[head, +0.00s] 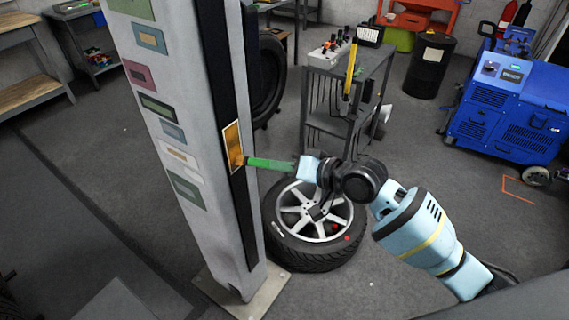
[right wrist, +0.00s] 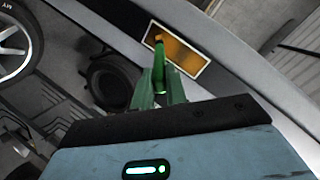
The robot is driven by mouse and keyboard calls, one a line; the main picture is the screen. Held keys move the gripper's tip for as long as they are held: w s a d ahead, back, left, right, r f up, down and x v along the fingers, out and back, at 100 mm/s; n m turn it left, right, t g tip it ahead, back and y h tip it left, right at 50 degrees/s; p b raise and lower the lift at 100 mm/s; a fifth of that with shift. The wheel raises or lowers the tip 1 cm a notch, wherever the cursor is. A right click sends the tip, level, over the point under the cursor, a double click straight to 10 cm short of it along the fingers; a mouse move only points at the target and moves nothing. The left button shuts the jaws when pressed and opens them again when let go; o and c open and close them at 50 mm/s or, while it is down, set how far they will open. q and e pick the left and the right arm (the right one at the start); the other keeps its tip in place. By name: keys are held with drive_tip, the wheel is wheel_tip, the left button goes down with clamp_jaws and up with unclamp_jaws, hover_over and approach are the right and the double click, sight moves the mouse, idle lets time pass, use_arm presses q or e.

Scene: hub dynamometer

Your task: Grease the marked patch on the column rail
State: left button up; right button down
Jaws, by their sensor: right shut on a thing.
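The marked patch (head: 231,140) is an orange rectangle with a pale border on the dark rail (head: 213,95) of the grey column (head: 190,120). It also shows in the right wrist view (right wrist: 185,52). My right gripper (head: 297,166) is shut on a green stick-like tool (head: 268,163) with an orange-brown tip, held roughly level. The tip overlaps the lower part of the patch and seems to touch it; exact contact is hard to tell. In the right wrist view the tool (right wrist: 160,68) points away from the fingers, its tip over the patch's left end. My left gripper is out of view.
A wheel with a tyre (head: 313,225) lies on the floor beside the column, below my right arm. A grey cart (head: 340,90) with tools stands behind it. A blue machine (head: 510,105) stands at the right. Open floor lies between cart and machine.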

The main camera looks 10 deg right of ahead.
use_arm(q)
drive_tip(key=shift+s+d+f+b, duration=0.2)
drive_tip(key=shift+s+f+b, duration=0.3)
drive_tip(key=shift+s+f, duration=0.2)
use_arm(e)
wheel_tip(320, 180, down, 4)
drive_tip(key=shift+r, duration=0.2)
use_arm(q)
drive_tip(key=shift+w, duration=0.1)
use_arm(e)
drive_tip(key=shift+d, duration=0.1)
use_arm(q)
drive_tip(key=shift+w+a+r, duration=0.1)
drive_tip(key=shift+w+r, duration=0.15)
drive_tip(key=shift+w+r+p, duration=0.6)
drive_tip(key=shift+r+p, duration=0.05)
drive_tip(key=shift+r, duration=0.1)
use_arm(e)
drive_tip(key=s+d, duration=0.4)
drive_tip(key=shift+s, duration=0.15)
drive_tip(key=shift+d, duration=0.1)
